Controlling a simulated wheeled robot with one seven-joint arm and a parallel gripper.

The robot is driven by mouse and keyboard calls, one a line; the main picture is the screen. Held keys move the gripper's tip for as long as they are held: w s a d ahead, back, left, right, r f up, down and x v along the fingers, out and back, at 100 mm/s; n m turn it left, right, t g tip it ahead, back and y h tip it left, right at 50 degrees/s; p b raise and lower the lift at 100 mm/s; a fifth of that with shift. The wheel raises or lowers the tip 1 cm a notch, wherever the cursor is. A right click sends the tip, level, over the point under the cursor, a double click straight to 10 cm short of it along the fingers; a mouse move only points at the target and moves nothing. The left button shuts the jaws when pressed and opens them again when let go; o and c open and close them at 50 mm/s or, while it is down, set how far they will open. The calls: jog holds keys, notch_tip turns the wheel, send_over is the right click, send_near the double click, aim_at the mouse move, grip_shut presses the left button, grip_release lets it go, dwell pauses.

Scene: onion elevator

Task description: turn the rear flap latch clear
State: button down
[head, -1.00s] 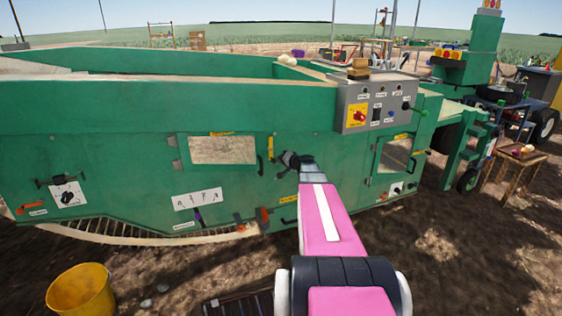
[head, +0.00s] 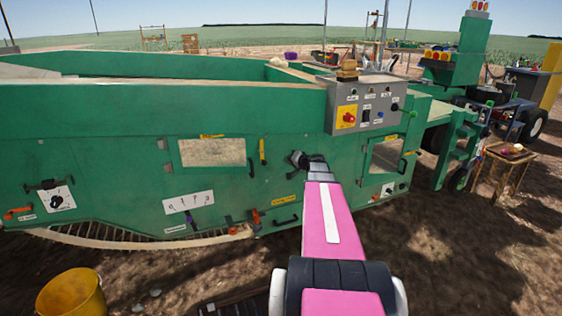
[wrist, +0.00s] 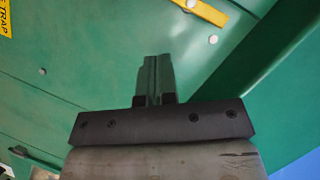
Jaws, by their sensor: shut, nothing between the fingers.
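The green machine side (head: 120,130) carries several small latches and handles. No readable label tells me which one is the rear flap latch. A yellow upright bar (head: 262,151) sits right of the left window. My gripper (head: 298,160) is right of the yellow bar, in front of the green panel. In the wrist view my gripper (wrist: 156,78) has its fingers together and empty.
A grey control box (head: 362,103) juts out above and right of my gripper. Windowed panels (head: 211,153) flank it. A yellow bucket (head: 72,295) stands on the ground at lower left. A wooden stool (head: 502,165) stands at right. Open soil lies at lower right.

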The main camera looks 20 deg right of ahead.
jog(key=shift+v, duration=1.65)
jog(key=s+a+f+n+g, duration=0.2)
jog(key=s+a+f+g, duration=0.25)
jog(key=a, duration=0.55)
jog(key=s+a+f+n+g, duration=0.2)
jog(key=s+a+f+g, duration=0.3)
jog(key=a, duration=0.5)
jog(key=s+a+f+n+g+h, duration=0.1)
jog(key=s+a+f+g+h, duration=0.1)
jog(key=s, duration=0.6)
jog(key=s+a+f+n+g+h, duration=0.1)
jog(key=s+a+f+g+h, duration=0.1)
jog(key=s+a+h, duration=0.2)
jog(key=s+a, duration=0.2)
jog(key=s, duration=0.1)
jog(key=shift+s+n, duration=0.4)
jog(key=shift+a, duration=0.1)
